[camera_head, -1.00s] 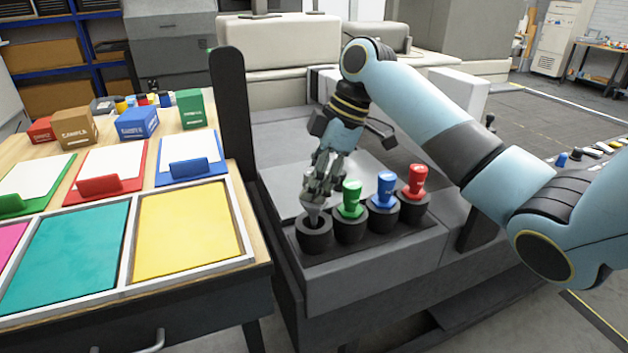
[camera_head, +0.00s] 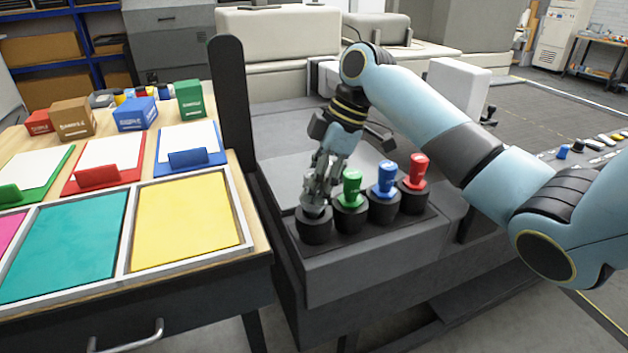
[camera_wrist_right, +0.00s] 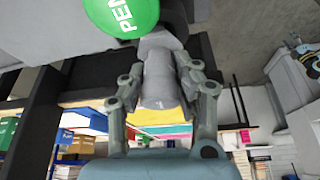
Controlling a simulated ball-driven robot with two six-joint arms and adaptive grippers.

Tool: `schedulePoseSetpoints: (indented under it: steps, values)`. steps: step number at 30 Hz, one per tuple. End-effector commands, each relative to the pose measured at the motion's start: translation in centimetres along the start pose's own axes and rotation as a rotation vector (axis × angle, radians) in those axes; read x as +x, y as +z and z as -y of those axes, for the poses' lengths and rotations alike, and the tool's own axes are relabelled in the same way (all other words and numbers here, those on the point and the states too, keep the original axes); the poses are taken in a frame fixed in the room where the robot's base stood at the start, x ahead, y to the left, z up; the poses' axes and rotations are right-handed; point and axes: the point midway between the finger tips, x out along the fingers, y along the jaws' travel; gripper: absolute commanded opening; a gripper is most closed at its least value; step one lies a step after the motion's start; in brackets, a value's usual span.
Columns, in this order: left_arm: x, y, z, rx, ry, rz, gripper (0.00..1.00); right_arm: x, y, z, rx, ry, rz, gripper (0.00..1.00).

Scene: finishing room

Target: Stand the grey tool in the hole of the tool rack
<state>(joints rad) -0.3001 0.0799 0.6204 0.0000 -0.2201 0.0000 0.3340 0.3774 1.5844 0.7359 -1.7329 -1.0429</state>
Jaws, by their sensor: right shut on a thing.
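The tool rack (camera_head: 345,229) is a dark base with a row of black round holders on a grey machine ledge. Green (camera_head: 351,187), blue (camera_head: 387,178) and red (camera_head: 418,170) tools stand upright in three holders. The leftmost holder (camera_head: 315,230) has my right gripper (camera_head: 318,198) right above it. The right gripper is shut on the grey tool (camera_wrist_right: 158,80), which shows between its fingers in the right wrist view. The tool's lower end is down at the holder's mouth and seems to be inside it; how deep is hidden. My left gripper is not in view.
The green tool's cap (camera_wrist_right: 122,14) is close beside the gripper in the wrist view. A table with a yellow tray (camera_head: 188,222), a teal tray (camera_head: 65,246), clipboards and sample boxes (camera_head: 136,115) stands at left. A dark upright post (camera_head: 229,110) stands between table and rack.

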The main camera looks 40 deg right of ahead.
Motion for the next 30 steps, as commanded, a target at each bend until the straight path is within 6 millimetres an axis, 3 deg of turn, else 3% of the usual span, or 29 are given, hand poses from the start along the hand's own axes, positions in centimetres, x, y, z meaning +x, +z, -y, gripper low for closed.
schedulePoseSetpoints:
  steps: [20, 21, 27, 30]
  values:
    - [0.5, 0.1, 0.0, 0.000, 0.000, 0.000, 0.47, 1.2, 0.5, 0.0, 0.000, 0.001, 0.000, 0.00]
    - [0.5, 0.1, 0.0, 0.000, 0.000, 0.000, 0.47, 1.2, 0.5, 0.0, 0.000, 0.001, 0.000, 0.31]
    - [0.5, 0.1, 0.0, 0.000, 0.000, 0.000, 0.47, 1.2, 0.5, 0.0, 0.000, 0.001, 0.000, 0.57]
    - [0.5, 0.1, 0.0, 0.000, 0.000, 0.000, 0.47, 1.2, 0.5, 0.0, 0.000, 0.001, 0.000, 0.57]
